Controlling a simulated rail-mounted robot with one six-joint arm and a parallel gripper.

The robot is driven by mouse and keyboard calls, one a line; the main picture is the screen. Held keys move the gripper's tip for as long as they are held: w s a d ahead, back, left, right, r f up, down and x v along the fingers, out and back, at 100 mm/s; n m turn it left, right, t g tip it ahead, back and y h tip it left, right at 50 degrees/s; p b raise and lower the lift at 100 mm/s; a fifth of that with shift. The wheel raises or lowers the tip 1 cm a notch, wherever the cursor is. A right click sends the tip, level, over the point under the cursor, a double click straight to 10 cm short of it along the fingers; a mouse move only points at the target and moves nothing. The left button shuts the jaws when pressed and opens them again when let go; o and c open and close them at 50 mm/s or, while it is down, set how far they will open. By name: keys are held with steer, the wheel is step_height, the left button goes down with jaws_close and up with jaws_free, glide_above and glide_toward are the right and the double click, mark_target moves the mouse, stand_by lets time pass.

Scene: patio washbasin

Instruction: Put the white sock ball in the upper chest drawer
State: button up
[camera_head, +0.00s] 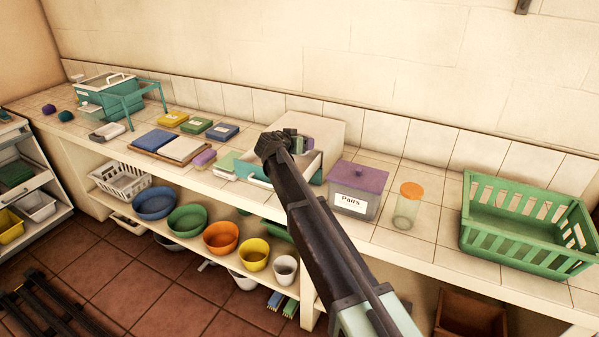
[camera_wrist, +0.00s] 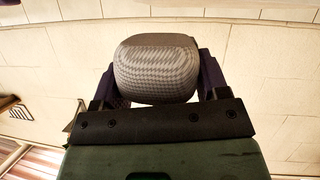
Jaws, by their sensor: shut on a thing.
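The sock ball (camera_wrist: 156,68), pale grey-white with a knitted texture, is held between the two dark fingers of my gripper (camera_wrist: 156,78) in the wrist view. I cannot make it out in the head view, where my arm covers that spot. The small white chest (camera_head: 325,130) stands against the wall at the middle of the counter. A drawer with a teal front (camera_head: 258,181) is pulled out toward the counter's front edge. My arm hides much of the chest, so I cannot tell which drawer this is. My wrist is above or beside the chest.
A purple-lidded box labelled "Pairs" (camera_head: 349,203) and an orange-lidded jar (camera_head: 407,212) stand right of the chest. A green basket (camera_head: 500,238) is farther right. A purple sponge-like block (camera_head: 204,158) and coloured boxes lie to the left. Bowls sit on the shelf below.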

step_height(320, 180, down, 5)
steer(key=b, duration=0.5)
steer(key=shift+f, duration=0.1)
steer(key=o, duration=0.9)
steer(key=shift+s+a+r+p, duration=0.1)
steer(key=shift+s+r+p, duration=0.15)
steer(key=shift+r+p, duration=0.3)
steer(key=shift+s+a+r+p, duration=0.1)
steer(key=shift+s+r+p, duration=0.15)
steer(key=shift+r+p, duration=0.25)
steer(key=p+v, duration=0.1)
steer(key=v, duration=0.2)
steer(key=p+v, duration=0.1)
steer(key=v, duration=0.3)
steer(key=p+v, duration=0.1)
steer(key=v, duration=0.2)
steer(key=shift+s+a+f+p, duration=0.1)
steer(key=shift+s+a+p, duration=0.1)
steer(key=shift+s+p, duration=0.2)
steer(key=shift+d, duration=0.1)
